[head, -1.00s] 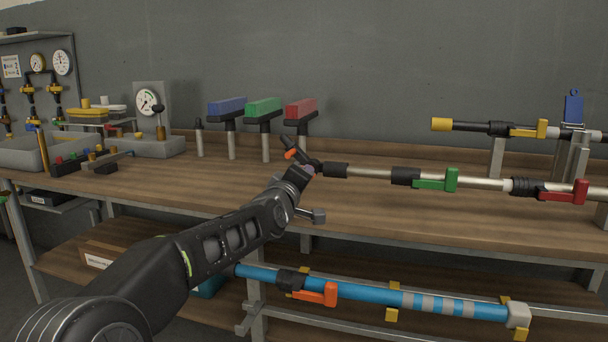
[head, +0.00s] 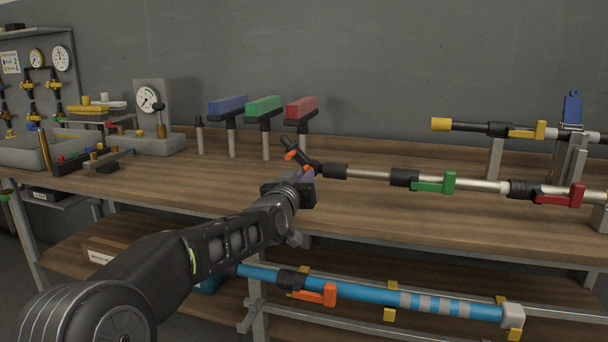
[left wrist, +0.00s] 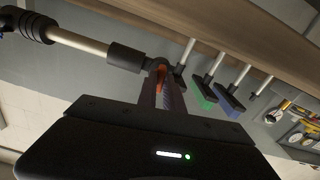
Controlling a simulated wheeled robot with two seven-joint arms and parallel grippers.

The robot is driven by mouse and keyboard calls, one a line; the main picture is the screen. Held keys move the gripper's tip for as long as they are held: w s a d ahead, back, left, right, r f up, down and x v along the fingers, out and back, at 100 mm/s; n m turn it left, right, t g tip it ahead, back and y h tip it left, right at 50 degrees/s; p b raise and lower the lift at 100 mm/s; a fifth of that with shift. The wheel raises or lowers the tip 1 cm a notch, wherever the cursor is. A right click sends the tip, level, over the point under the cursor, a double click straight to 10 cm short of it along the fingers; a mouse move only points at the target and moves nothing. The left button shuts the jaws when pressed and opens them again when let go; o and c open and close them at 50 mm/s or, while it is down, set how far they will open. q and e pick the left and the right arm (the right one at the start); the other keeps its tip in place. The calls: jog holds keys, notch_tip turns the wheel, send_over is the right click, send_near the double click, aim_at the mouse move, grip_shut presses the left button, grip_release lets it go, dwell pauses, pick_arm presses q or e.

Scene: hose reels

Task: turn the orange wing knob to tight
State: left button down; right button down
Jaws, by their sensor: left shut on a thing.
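The orange wing knob (head: 291,155) is at the angled black joint on the left end of a silver pole (head: 370,174) above the bench. It also shows in the left wrist view as a small orange patch (left wrist: 161,77), partly hidden by the fingers. My left gripper (head: 305,174) reaches up to the joint from the front and is shut on the knob. Its fingers (left wrist: 162,88) show in the left wrist view, right at the joint. How tight the knob is cannot be told. My right gripper is in neither view.
The silver pole carries a green lever (head: 436,184) and a red lever (head: 562,195). A blue striped pole (head: 370,293) with an orange lever (head: 318,294) lies below the bench top. Blue, green and red brush heads (head: 264,106) stand behind the gripper.

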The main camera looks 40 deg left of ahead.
pick_arm(q)
jog(key=shift+f+m, duration=0.1)
jog(key=shift+m, duration=0.7)
jog(key=c, duration=1.5)
grip_release()
jog(key=p+v, duration=0.1)
jog(key=v, duration=0.6)
jog(key=shift+s+d, duration=0.15)
jog(key=shift+s, duration=0.25)
